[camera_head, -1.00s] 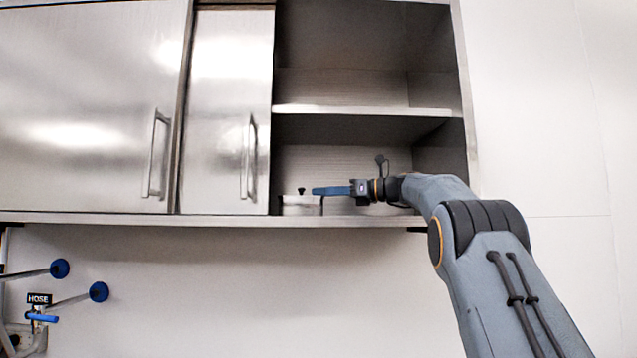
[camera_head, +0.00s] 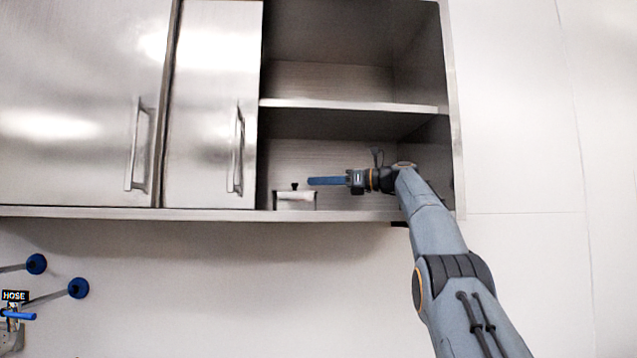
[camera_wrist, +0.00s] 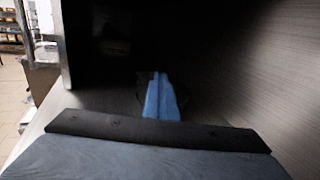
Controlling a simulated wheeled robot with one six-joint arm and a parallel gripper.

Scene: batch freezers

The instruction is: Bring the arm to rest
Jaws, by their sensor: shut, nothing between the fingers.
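My gripper (camera_head: 326,181) has blue fingers and points left inside the lower open compartment of the steel wall cabinet (camera_head: 350,216). The fingers are shut with nothing between them. They are above and to the right of a small metal container with a black knob (camera_head: 294,202), which stands on the cabinet floor. In the wrist view, the blue fingers (camera_wrist: 161,98) lie together against a dark interior. My arm reaches up from the lower right into the compartment.
A shelf (camera_head: 350,105) lies above my gripper. The cabinet's right side wall (camera_head: 453,120) stands close to my arm. A sliding door with a handle (camera_head: 236,150) covers the part to the left. Blue-ended rods and a hose sign (camera_head: 15,296) are at lower left.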

